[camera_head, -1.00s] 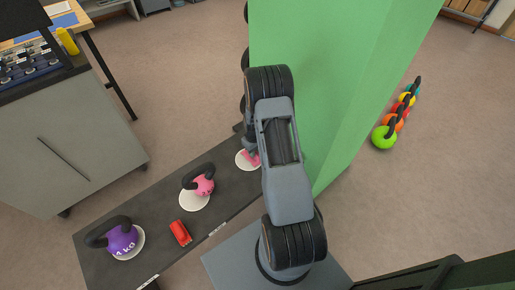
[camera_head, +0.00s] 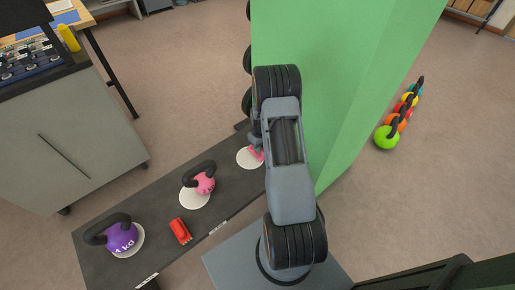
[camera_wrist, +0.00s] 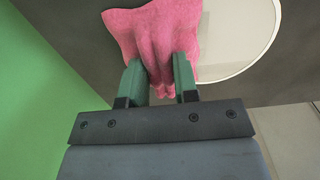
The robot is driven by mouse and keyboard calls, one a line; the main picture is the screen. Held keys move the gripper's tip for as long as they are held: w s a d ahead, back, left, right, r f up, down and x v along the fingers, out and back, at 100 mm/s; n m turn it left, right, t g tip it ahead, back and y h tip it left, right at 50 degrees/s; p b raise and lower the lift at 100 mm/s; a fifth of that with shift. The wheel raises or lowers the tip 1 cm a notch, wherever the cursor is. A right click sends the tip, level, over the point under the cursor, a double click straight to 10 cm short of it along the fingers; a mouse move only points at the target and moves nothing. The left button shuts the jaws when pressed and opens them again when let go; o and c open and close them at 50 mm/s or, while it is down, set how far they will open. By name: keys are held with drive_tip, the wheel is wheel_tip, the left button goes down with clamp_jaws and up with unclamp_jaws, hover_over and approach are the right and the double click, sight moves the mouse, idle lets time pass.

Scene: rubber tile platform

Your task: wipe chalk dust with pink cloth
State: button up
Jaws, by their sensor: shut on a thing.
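The pink cloth (camera_wrist: 150,33) is pinched and bunched between the two green fingers of my gripper (camera_wrist: 159,80) in the wrist view. Its spread part lies over the left side of a pale round patch (camera_wrist: 238,40) on the dark platform. In the head view a bit of the cloth (camera_head: 257,152) shows at the right of the round patch (camera_head: 245,160), partly hidden by my arm. The patch looks whitish with a light rim. I cannot tell how much chalk dust lies on it.
A pink kettlebell (camera_head: 204,184) and a purple kettlebell (camera_head: 121,238) stand on pale discs along the dark platform (camera_head: 165,205). A red object (camera_head: 180,231) lies between them near the front edge. A green wall (camera_head: 330,80) stands close to my arm.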

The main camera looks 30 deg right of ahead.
drive_tip(key=shift+r, duration=0.1)
wheel_tip(320, 180, up, 7)
drive_tip(key=p, duration=0.4)
drive_tip(key=shift+p, duration=0.4)
